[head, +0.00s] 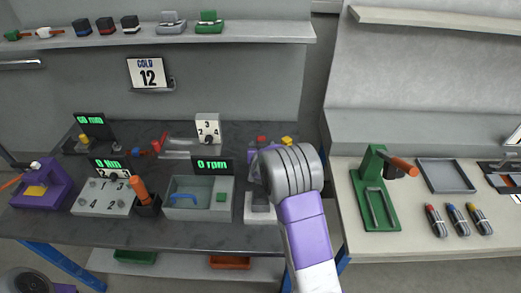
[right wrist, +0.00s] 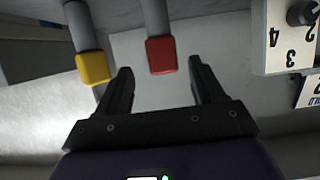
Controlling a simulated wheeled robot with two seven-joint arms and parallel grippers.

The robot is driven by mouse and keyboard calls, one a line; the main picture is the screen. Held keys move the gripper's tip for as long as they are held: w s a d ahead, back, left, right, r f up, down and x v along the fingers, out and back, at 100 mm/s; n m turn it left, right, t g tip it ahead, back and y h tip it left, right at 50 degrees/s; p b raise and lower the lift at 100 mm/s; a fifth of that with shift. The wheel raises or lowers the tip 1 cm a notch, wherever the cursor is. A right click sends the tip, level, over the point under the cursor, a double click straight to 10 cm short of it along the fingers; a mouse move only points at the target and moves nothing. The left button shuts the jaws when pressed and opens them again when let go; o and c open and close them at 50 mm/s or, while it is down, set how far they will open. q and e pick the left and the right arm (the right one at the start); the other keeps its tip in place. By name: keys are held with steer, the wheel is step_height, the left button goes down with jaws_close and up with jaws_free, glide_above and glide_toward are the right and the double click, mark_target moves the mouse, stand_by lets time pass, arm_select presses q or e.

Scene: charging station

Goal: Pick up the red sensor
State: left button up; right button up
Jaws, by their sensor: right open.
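The red sensor (right wrist: 161,55) is a red block on the end of a grey cylinder in the right wrist view. In the head view its red top (head: 261,139) shows at the back right of the dark table, just beyond my right arm. My right gripper (right wrist: 160,68) is open, with one finger on each side of the red sensor in the picture; I cannot tell whether they touch.
A yellow sensor (right wrist: 93,68) stands close beside, just outside one finger. A white numbered dial block (right wrist: 287,40) is on the other side. A grey bin (head: 180,210) and an rpm display (head: 212,165) are left of my right arm. A green stand (head: 375,195) is to the right.

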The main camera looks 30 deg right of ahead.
steer(key=x, duration=0.2)
steer(key=b+x, duration=0.1)
steer(key=x, duration=0.1)
steer(key=f+x, duration=0.1)
steer(key=x, duration=0.1)
steer(key=shift+w+a+f+b, duration=0.1)
steer(key=shift+w+a+b, duration=0.05)
steer(key=shift+w+b, duration=0.2)
steer(key=shift+w, duration=0.15)
steer(key=c, duration=1.1)
steer(key=shift+o, duration=0.2)
step_height(320, 180, up, 10)
steer(key=p, duration=0.3)
